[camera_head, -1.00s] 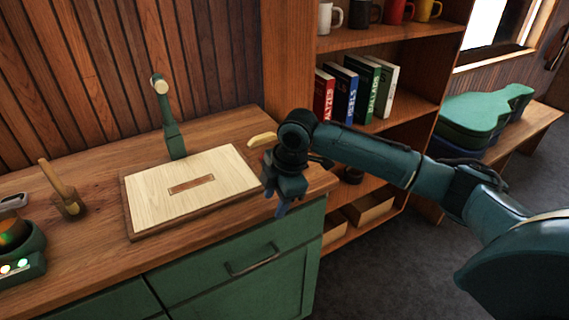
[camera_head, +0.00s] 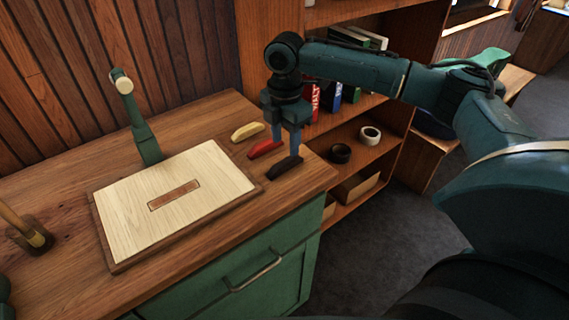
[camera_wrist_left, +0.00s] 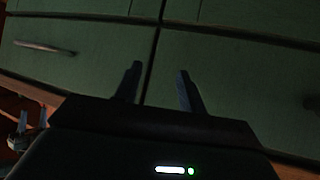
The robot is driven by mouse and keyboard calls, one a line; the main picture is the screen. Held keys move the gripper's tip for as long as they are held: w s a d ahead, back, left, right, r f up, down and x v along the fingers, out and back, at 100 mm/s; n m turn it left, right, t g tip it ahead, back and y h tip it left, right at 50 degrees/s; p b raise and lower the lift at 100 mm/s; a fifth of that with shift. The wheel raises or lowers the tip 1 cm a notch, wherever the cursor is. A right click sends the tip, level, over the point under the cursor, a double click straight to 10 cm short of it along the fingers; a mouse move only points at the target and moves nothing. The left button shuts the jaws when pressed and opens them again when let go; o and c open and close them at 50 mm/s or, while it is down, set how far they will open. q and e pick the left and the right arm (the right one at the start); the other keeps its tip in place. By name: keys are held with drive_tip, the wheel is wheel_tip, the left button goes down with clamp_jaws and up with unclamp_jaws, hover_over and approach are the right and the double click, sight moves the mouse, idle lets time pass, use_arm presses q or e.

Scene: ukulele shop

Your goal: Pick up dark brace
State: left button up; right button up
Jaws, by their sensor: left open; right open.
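The dark brace (camera_head: 285,167) is a small black piece lying on the right end of the wooden counter, near its edge. A red brace (camera_head: 265,148) and a pale yellow one (camera_head: 247,131) lie in a row behind it. My right gripper (camera_head: 286,146) points down with its blue fingers apart, just above and behind the dark brace, close to the red one. In the head view I cannot tell whether a fingertip touches either. My left gripper (camera_wrist_left: 157,88) shows only in the left wrist view, open and empty in front of green cabinet fronts.
A pale wood panel (camera_head: 140,215) with a brown strip lies on a dark board left of the braces. A green lamp-like stand (camera_head: 139,125) rises behind it. A shelf with books and tape rolls (camera_head: 369,136) stands to the right, beyond the counter edge.

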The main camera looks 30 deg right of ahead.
sight(285, 161)
drive_tip(key=shift+w+d+f+p, duration=0.1)
drive_tip(key=shift+f+p, duration=0.05)
drive_tip(key=shift+f, duration=1.45)
drive_tip(key=shift+w+f+p, duration=0.1)
drive_tip(key=shift+f+p, duration=0.05)
drive_tip(key=shift+f, duration=1.45)
clamp_jaws()
